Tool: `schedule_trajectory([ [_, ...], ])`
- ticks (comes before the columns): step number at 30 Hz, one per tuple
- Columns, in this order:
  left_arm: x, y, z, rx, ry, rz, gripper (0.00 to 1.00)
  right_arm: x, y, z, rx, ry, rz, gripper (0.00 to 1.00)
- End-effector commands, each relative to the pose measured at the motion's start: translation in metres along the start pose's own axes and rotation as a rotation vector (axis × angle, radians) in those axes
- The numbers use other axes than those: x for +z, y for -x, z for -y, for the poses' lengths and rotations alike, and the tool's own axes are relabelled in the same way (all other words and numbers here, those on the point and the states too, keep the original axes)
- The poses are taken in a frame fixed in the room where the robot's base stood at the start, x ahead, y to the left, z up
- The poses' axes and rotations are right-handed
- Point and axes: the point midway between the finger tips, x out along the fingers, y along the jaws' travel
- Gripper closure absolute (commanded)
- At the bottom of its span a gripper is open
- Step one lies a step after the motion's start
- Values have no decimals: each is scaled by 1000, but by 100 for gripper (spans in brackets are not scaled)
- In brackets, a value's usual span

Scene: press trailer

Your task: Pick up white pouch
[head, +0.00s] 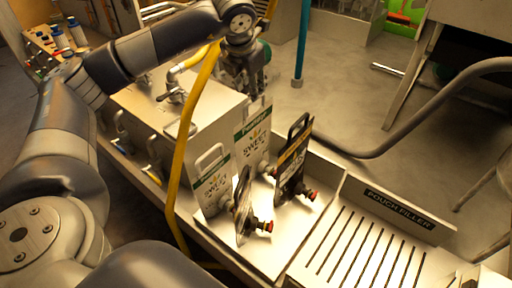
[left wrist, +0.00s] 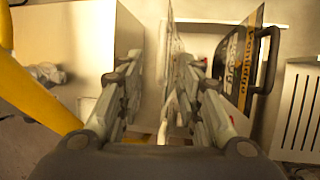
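Two white pouches with green bands and spouts stand in the metal tray: a front one (head: 211,183) with a loop handle, and one behind it (head: 252,142). My left gripper (head: 256,96) points down just above the rear white pouch, hiding its top. In the left wrist view the open fingers (left wrist: 162,68) stand either side of a thin pale pouch edge (left wrist: 175,60), nearer the right finger; I cannot tell whether they touch. A black pouch (head: 293,168) stands to the right; it also shows in the left wrist view (left wrist: 235,62). My right gripper is not in view.
Another dark pouch (head: 243,208) stands before the white ones. A slotted grate marked "Pouch Filler" (head: 365,245) lies to the right. A yellow hose (head: 183,140) hangs to the left, near my arm. A beige machine box (head: 150,110) stands behind.

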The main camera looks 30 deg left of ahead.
Motion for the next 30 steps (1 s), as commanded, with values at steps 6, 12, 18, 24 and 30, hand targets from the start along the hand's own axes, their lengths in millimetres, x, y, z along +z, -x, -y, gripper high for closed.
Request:
schedule_trajectory([
  [6, 1, -26, 0, -2, 0, 0, 67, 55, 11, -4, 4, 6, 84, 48],
  [12, 1, -43, 0, -2, -2, -4, 67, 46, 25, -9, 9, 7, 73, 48],
  [18, 1, -72, 1, -3, -2, -1, 67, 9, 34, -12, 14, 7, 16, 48],
  [24, 1, -81, 2, -4, -2, 1, 67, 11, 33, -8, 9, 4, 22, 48],
  [30, 1, -81, 2, -4, -2, 1, 85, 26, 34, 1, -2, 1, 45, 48],
])
